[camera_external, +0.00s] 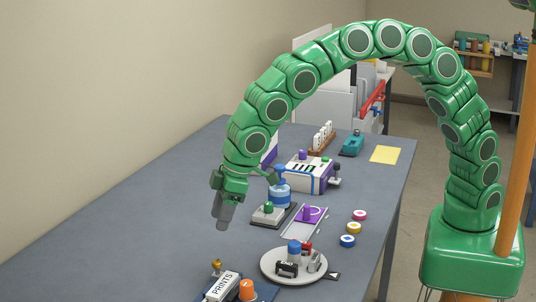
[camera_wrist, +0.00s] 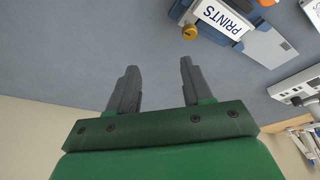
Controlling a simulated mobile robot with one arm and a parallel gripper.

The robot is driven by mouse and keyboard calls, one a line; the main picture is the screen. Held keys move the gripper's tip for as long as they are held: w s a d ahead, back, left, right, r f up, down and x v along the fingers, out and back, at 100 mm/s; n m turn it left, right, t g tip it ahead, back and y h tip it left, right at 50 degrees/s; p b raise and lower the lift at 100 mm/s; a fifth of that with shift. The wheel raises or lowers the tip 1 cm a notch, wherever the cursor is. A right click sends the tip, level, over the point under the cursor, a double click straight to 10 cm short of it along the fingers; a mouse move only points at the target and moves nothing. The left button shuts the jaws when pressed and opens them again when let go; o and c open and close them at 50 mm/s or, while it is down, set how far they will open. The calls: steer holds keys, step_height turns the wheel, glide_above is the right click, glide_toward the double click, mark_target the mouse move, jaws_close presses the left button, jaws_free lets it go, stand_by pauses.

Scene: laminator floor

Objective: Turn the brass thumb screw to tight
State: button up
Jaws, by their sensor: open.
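The brass thumb screw (camera_external: 216,266) stands at the back left corner of the blue unit with the white PRINTS label (camera_external: 222,287). In the wrist view the brass screw (camera_wrist: 190,32) shows as a small round knob at the edge of the PRINTS unit (camera_wrist: 222,18), beyond my fingertips and a little to the right. My gripper (camera_external: 223,217) is over the bare table behind the screw, apart from it. In the wrist view my gripper (camera_wrist: 158,66) has its two grey fingers spread, with nothing between them. I cannot make out any tight marking.
An orange knob (camera_external: 248,290) is on the same unit. A round white tray (camera_external: 273,275) with small items stands to its right. A blue bottle-like item (camera_external: 281,192) and a green-knobbed block (camera_external: 268,214) stand near my wrist. The table's left side is clear.

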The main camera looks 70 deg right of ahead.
mark_target(217, 261)
steer(key=shift+n+y, duration=0.6)
steer(key=shift+n, duration=0.1)
steer(key=shift+s+a+f, duration=0.25)
steer(key=shift+a+f, duration=0.5)
steer(key=shift+f, duration=0.65)
steer(key=shift+s+a+f, duration=0.2)
steer(key=shift+a+f, duration=0.5)
steer(key=shift+f, duration=0.65)
steer(key=shift+s+a+f, duration=0.25)
steer(key=shift+a+f, duration=0.5)
steer(key=shift+f, duration=0.65)
jaws_close()
